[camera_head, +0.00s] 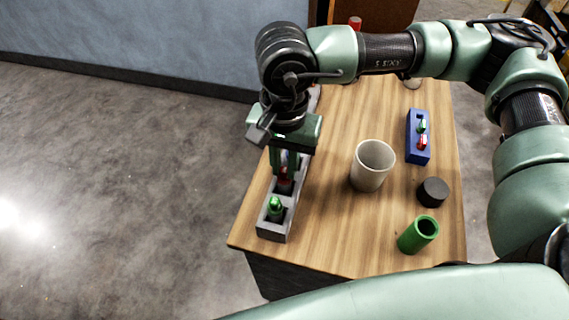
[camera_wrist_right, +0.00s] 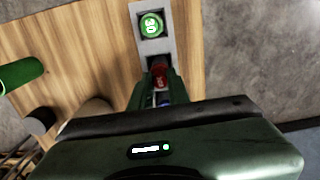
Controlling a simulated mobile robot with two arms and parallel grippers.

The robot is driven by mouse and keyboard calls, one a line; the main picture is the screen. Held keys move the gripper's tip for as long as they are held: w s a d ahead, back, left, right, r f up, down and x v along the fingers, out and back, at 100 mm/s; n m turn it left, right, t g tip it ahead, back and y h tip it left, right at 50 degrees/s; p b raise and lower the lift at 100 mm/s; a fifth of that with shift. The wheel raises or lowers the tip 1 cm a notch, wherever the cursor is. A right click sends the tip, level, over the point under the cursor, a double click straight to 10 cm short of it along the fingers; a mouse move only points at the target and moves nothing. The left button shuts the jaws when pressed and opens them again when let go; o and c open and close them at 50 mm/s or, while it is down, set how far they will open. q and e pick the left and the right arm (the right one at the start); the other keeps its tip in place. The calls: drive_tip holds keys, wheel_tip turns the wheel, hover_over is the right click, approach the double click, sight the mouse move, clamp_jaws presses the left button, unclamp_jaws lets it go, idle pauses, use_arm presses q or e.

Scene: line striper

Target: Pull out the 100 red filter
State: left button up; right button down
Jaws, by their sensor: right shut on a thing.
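The red filter (camera_head: 285,184) sits in the grey rack (camera_head: 272,231) on the left side of the table. In the right wrist view the red filter (camera_wrist_right: 159,75) shows a marked top, too small to read surely. My right gripper (camera_head: 286,172) points down over the rack and is shut on the red filter, with its fingers on either side. In the right wrist view a blue thing shows behind the red one, partly hidden by the gripper. My left gripper is not in view.
A pale cup (camera_head: 372,166) stands mid-table. A blue holder (camera_head: 418,138) with small green and red pieces, a black cylinder (camera_head: 433,191) and a green tube (camera_head: 418,235) are to the right. Bare wood lies between rack and cup.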

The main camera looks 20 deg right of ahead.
drive_tip(key=shift+r, duration=0.35)
drive_tip(key=shift+r+p, duration=1.35)
drive_tip(key=shift+r, duration=2.05)
